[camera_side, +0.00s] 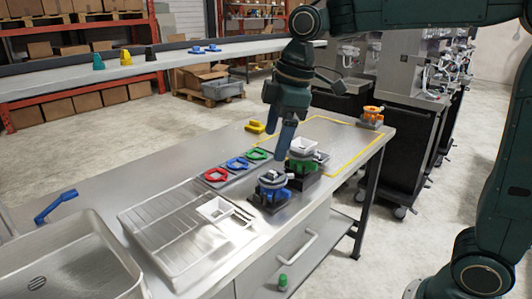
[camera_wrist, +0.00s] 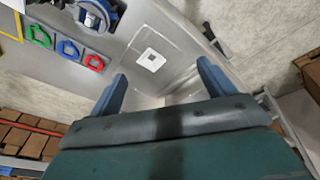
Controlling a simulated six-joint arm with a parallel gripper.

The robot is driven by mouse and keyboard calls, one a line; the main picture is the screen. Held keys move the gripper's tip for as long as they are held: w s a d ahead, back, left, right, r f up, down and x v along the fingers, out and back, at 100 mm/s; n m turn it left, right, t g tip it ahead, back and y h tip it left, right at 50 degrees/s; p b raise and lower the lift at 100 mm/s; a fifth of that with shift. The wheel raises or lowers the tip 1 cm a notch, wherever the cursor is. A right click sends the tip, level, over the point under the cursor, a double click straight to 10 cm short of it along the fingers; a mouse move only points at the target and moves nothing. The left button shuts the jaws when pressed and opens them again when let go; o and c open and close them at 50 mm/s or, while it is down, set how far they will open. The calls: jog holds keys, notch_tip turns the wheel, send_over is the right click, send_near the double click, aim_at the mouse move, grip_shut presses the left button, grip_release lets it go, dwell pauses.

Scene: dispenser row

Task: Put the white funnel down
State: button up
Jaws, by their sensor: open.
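A white square funnel (camera_side: 216,210) lies on the ribbed drainboard (camera_side: 165,232) beside the sink. The wrist view shows the white funnel (camera_wrist: 150,60) with a dark square at its centre, beyond my fingertips. My gripper (camera_side: 279,135) is above the bench, left of the green dispenser (camera_side: 302,163), apart from the funnel. In the wrist view my gripper's (camera_wrist: 162,72) two blue fingers are spread with nothing between them. A second pale square piece (camera_side: 303,146) sits on top of the green dispenser.
A blue dispenser (camera_side: 272,187) stands near the bench front. Red (camera_side: 215,175), blue (camera_side: 237,163) and green (camera_side: 257,154) rings lie in a row. A yellow piece (camera_side: 255,127) and an orange dispenser (camera_side: 371,117) are further back. The sink (camera_side: 70,262) is at left.

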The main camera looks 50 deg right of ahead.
jog(key=s+d+f+m+t, duration=0.1)
jog(key=s+d+m, duration=0.1)
jog(key=s, duration=0.4)
jog(key=s+d+f+m+t+h, duration=0.1)
jog(key=s+d+f+m, duration=0.1)
jog(key=s+m, duration=0.2)
jog(key=s+d+f+m+t, duration=0.1)
jog(key=s+m, duration=0.3)
jog(key=s, duration=0.6)
jog(key=shift+s+d+f, duration=0.25)
jog(key=shift+d+f, duration=0.05)
jog(key=shift+d, duration=0.15)
